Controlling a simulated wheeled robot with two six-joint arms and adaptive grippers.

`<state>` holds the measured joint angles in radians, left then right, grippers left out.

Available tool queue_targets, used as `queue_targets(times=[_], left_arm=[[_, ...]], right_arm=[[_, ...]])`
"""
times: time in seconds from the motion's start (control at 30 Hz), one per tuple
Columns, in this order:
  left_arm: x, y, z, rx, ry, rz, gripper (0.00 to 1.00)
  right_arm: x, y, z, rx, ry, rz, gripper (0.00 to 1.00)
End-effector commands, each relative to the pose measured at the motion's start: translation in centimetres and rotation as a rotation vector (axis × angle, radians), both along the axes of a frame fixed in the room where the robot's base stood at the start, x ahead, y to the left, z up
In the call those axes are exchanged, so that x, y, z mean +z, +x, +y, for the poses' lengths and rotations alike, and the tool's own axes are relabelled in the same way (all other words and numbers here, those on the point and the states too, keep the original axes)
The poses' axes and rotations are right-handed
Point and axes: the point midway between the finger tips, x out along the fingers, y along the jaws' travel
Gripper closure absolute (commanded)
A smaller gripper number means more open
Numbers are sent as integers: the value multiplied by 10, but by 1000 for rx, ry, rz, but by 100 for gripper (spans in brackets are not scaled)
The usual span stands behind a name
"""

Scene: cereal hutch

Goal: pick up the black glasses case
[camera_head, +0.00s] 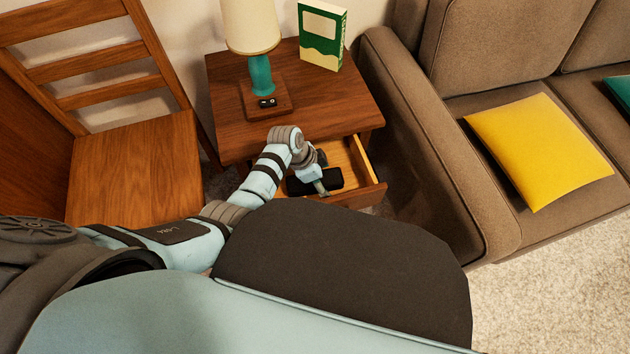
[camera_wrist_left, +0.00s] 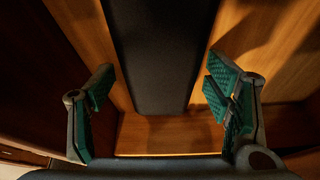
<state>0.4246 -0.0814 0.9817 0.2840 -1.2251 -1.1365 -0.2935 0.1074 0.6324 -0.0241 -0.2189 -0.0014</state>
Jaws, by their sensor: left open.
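The black glasses case (camera_head: 335,179) lies in the open drawer (camera_head: 362,195) of the wooden side table. My left gripper (camera_head: 321,187) is over the case in the head view and hides part of it. In the left wrist view the case (camera_wrist_left: 160,55) is a long dark block running away from the camera, on the bare wooden drawer floor (camera_wrist_left: 165,135). The open fingers of my left gripper (camera_wrist_left: 162,92) stand on either side of its near end, with a gap to each side. My right gripper is not in view.
The side table (camera_head: 335,105) carries a lamp with a teal stem (camera_head: 261,75) and a green box (camera_head: 322,38). A wooden chair (camera_head: 135,165) stands to the left. A brown sofa (camera_head: 440,150) with a yellow cushion (camera_head: 540,150) stands close on the right. The drawer walls are near the gripper.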

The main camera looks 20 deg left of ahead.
Motion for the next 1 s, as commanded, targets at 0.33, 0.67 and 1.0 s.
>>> queue_targets(times=[0.33,0.67,1.0], left_arm=[[0,0,0,0,0,1,65],[-1,-1,0,-1,0,2,81],[64,0,0,0,-1,-2,86]], right_arm=[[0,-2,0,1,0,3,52],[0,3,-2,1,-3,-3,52],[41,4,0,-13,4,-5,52]])
